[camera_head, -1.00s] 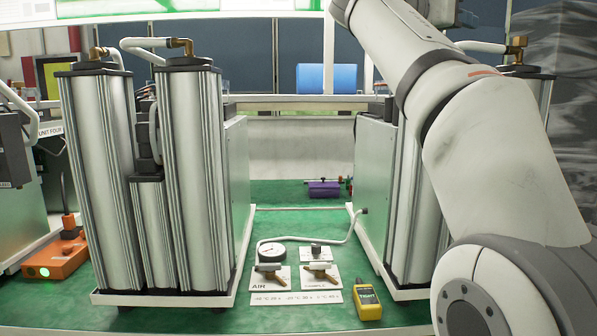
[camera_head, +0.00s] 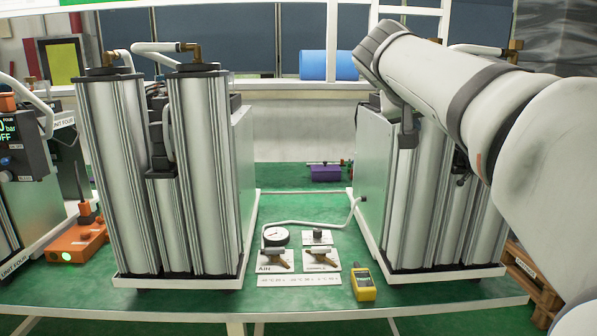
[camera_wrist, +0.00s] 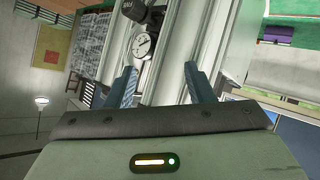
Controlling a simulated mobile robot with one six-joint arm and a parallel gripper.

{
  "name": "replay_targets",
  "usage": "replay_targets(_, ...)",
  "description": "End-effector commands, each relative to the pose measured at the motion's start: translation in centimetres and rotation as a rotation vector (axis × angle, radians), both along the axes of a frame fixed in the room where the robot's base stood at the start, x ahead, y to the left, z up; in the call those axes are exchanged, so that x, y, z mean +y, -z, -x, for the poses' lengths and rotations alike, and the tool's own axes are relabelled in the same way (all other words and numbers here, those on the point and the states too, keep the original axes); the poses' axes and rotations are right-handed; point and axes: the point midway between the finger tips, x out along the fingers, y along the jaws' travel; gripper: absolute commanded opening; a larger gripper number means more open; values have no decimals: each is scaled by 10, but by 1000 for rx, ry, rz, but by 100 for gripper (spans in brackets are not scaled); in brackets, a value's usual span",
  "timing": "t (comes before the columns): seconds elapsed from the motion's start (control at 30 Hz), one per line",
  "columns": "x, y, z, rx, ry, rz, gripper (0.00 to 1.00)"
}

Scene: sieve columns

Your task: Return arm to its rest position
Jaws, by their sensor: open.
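My arm (camera_head: 430,85) reaches in from the right edge of the head view, in front of the right sieve column unit (camera_head: 420,215). Its far end is over that unit's upper part. My gripper (camera_wrist: 162,85) shows in the wrist view with its two dark blue fingers apart and nothing held between them. A round gauge (camera_wrist: 145,44) and silver columns appear beyond the fingers; the distance to them is hard to tell. In the head view the fingers cannot be clearly made out.
The left column unit (camera_head: 170,180) stands on the green table (camera_head: 310,205). Between the units are a gauge (camera_head: 276,235), valve plates (camera_head: 322,260) and a yellow tester (camera_head: 363,283). A purple part (camera_head: 325,173) lies behind. An orange box (camera_head: 76,244) sits left.

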Motion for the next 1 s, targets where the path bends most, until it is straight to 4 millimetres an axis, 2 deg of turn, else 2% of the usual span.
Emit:
replay_targets(0.17, 18, 71, 48, 269, -148, -128, 49)
replay_targets(0.3, 38, 133, 100, 440, -251, -254, 49)
replay_targets(0.5, 67, 203, 179, 604, -358, -435, 49)
replay_targets(0.6, 78, 226, 207, 645, -385, -500, 49)
replay_targets(0.7, 86, 239, 224, 665, -397, -538, 49)
replay_targets(1.0, 88, 245, 230, 671, -403, -552, 49)
